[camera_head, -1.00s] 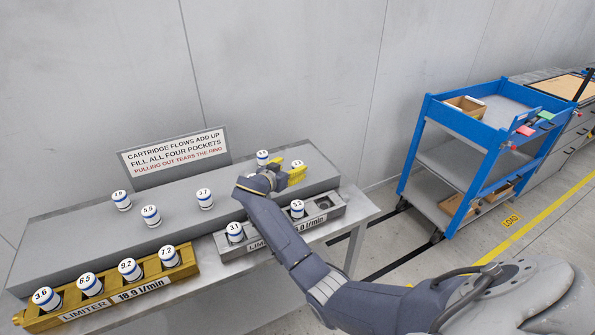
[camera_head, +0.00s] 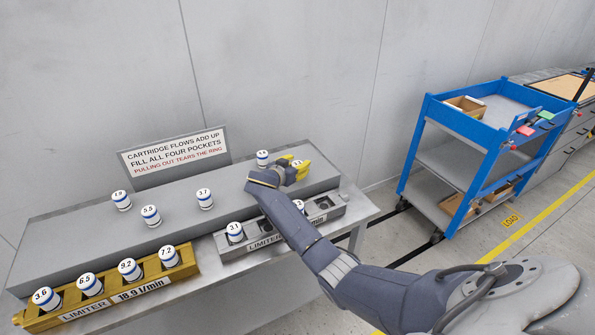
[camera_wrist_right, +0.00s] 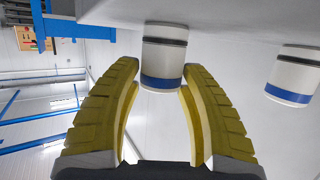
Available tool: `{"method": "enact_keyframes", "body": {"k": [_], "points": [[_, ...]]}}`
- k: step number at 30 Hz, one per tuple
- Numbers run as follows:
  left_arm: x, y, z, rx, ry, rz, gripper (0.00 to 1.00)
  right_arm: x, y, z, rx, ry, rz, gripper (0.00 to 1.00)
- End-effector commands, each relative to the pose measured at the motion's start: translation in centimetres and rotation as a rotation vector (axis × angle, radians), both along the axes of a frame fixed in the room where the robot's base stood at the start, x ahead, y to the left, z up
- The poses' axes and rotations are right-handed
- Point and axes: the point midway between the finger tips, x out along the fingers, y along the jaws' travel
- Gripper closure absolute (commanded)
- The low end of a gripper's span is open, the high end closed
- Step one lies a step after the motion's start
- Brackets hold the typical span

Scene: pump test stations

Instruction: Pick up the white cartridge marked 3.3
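A white, blue-banded cartridge (camera_head: 297,163) stands at the right end of the grey shelf. Its label is too small and too covered to read, so I cannot confirm it is 3.3. My right gripper (camera_head: 299,168) is low over the shelf at this cartridge, its yellow fingers on either side of it. In the right wrist view the open fingers (camera_wrist_right: 160,75) flank the cartridge (camera_wrist_right: 162,55), with a gap visible on the left; contact on the right is unclear. A second cartridge (camera_head: 262,157) stands just left, and it also shows in the wrist view (camera_wrist_right: 294,76). My left gripper is out of view.
Cartridges 1.9 (camera_head: 121,201), 5.5 (camera_head: 151,216) and 3.7 (camera_head: 204,199) stand farther left on the shelf (camera_head: 90,226). The grey limiter block (camera_head: 282,236) holds 3.1 (camera_head: 235,232) and another, partly hidden cartridge. The yellow limiter block (camera_head: 186,270) is full. A blue cart (camera_head: 424,125) stands right.

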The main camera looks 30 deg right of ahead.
Motion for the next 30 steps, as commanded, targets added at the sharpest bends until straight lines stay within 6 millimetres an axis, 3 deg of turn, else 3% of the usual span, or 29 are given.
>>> {"method": "enact_keyframes", "body": {"k": [1, 10, 23, 30], "points": [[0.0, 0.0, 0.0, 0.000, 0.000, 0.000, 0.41, 0.0, 0.0, 0.0, 0.000, 0.000, 0.000, 0.65], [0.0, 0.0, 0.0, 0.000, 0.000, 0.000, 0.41, 0.0, 0.0, 0.0, 0.000, 0.000, 0.000, 0.98], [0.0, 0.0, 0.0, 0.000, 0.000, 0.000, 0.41, 0.0, 0.0, 0.4, 0.000, -0.001, 0.000, 0.98], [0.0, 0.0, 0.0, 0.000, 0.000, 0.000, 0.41, 0.1, 0.1, 2.7, 0.003, -0.005, 0.000, 0.98]]}}
